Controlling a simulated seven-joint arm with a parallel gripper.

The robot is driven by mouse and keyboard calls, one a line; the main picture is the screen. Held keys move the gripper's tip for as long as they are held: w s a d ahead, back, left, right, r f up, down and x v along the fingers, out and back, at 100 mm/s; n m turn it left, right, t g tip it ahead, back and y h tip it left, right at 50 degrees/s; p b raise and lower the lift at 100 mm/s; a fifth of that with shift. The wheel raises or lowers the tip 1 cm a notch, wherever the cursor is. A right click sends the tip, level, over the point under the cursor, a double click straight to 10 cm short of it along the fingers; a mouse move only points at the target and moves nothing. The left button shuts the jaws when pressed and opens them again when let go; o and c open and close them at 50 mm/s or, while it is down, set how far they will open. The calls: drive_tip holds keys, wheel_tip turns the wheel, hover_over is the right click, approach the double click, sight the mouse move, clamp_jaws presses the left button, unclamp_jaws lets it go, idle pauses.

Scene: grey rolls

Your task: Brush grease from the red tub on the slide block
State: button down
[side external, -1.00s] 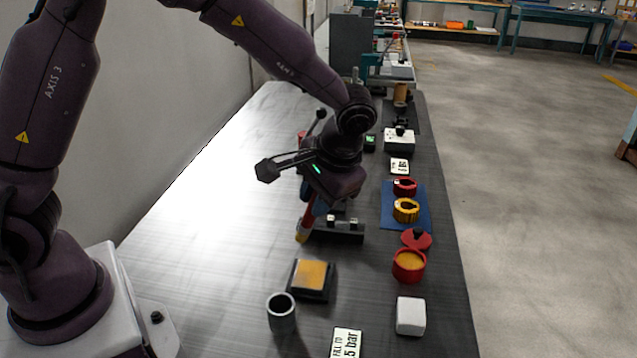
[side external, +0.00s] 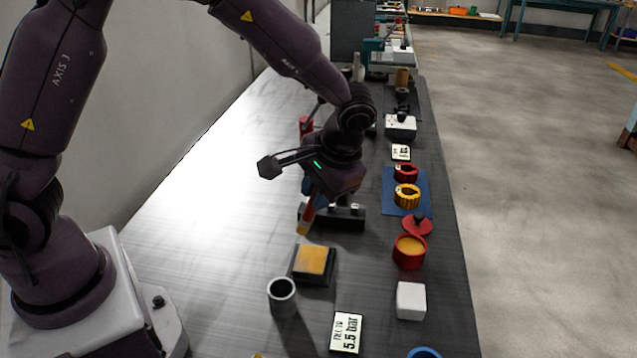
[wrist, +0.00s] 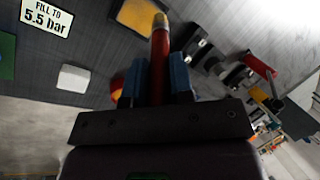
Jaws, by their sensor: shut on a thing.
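My gripper (wrist: 157,72) is shut on the red handle of a brush (wrist: 160,45), between blue finger pads. In the side view the brush (side external: 308,212) hangs tilted below my gripper, with its yellowish tip downward. The slide block (side external: 313,262), black with a yellow-orange top, lies just nearer the camera than the tip, which looks above the table and apart from it. The block's yellow top also shows in the wrist view (wrist: 136,14). The red tub (side external: 409,252), open with yellow-orange grease inside, stands right of the block. In the wrist view it is mostly hidden by a finger.
A grey cup (side external: 282,294), a white block (side external: 410,300) and a "5.5 bar" card (side external: 346,332) stand nearer the camera. A red lid (side external: 417,225) lies behind the tub. A black fixture (side external: 345,217) is close behind the brush. The table's left side is clear.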

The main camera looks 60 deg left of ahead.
drive_tip(key=shift+s+d+f, duration=1.4)
drive_tip(key=shift+f, duration=1.7)
drive_tip(key=w+a+r, duration=0.2)
drive_tip(key=w, duration=0.1)
drive_tip(key=shift+a+r, duration=0.15)
drive_tip(key=shift+a, duration=0.25)
drive_tip(key=shift+s+r, duration=0.1)
drive_tip(key=shift+r, duration=2.8)
